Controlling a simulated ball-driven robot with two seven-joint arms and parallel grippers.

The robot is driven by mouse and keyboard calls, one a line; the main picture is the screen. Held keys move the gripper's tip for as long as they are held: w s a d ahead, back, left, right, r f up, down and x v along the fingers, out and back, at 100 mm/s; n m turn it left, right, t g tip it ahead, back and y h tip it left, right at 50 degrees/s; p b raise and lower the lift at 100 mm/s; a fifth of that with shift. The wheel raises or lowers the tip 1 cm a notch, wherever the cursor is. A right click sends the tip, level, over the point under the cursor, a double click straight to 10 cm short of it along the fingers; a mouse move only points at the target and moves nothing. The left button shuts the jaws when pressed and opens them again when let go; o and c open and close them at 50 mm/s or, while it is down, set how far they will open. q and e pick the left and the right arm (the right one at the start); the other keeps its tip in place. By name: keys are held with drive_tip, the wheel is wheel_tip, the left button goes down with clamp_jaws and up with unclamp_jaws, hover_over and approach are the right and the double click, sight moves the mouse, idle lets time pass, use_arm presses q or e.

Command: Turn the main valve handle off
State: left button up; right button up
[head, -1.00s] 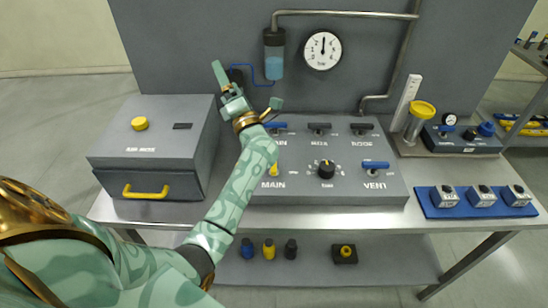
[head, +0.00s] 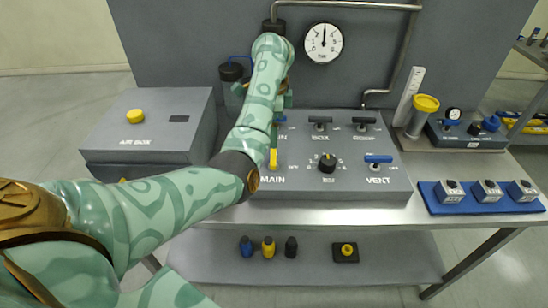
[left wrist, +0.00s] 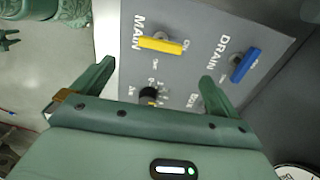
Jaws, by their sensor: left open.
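The main valve handle is a yellow bar beside the MAIN lettering on the grey control panel. It shows partly behind my left arm in the head view (head: 273,158) and fully in the left wrist view (left wrist: 161,45). The bar runs in line from the MAIN lettering toward a small mark that I cannot read surely. My left gripper (left wrist: 157,72) is open and empty, its two fingers apart above the panel. The handle lies beyond the fingertips, and no contact shows. In the head view my forearm largely hides this gripper.
The blue drain handle (left wrist: 245,65) and black selector knob (head: 327,163) are close to the yellow handle. A blue vent handle (head: 378,159) is to the right. The grey air box (head: 150,120) stands left. A gauge (head: 323,42) and pipes rise behind the panel.

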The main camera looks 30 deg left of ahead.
sight(273, 155)
use_arm(q)
wheel_tip(273, 155, down, 10)
drive_tip(key=b, duration=0.4)
drive_tip(key=shift+f, duration=0.2)
drive_tip(key=c, duration=1)
